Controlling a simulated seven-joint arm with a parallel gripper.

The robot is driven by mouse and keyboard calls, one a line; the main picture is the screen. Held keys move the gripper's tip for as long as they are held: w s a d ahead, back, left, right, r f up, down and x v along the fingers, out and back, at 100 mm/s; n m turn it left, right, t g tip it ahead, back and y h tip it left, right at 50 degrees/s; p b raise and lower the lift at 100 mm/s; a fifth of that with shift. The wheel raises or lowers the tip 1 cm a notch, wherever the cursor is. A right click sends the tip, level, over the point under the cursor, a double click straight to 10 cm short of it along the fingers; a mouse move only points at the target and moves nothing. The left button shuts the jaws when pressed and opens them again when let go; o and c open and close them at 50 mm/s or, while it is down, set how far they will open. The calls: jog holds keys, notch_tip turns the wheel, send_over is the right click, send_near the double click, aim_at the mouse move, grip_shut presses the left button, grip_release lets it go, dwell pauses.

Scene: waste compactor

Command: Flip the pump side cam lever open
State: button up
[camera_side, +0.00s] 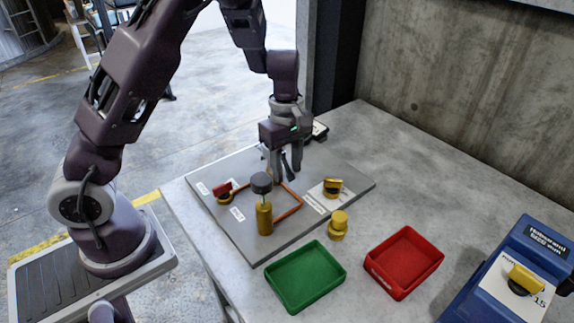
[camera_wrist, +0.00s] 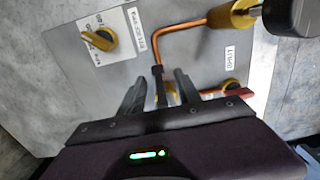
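A grey plate (camera_side: 225,225) carries a bent copper pipe (camera_side: 291,213) with brass fittings. In the wrist view, a narrow dark lever (camera_wrist: 158,84) stands at the pipe's near end, by a brass fitting partly hidden behind my gripper. Which lever is the pump side one I cannot read from the labels. My gripper (camera_wrist: 158,92) has its two fingers apart, one on each side of the dark lever, with no clear contact. In the side view my gripper (camera_side: 284,172) points down over the plate's back part. A red lever (camera_side: 222,188) sits at the plate's left.
A brass post with a dark round cap (camera_side: 261,184) rises at the plate's front. A yellow knob (camera_side: 332,187) is on its right. A loose brass piece (camera_side: 338,226), a green tray (camera_side: 336,268), a red tray (camera_side: 437,258) and a blue box (camera_side: 530,245) are nearby.

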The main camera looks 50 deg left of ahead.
aim_at(287, 164)
jog(key=shift+r, duration=0.1)
notch_tip(287, 164, up, 7)
jog(key=shift+a+f, duration=0.1)
jog(key=shift+c, duration=0.2)
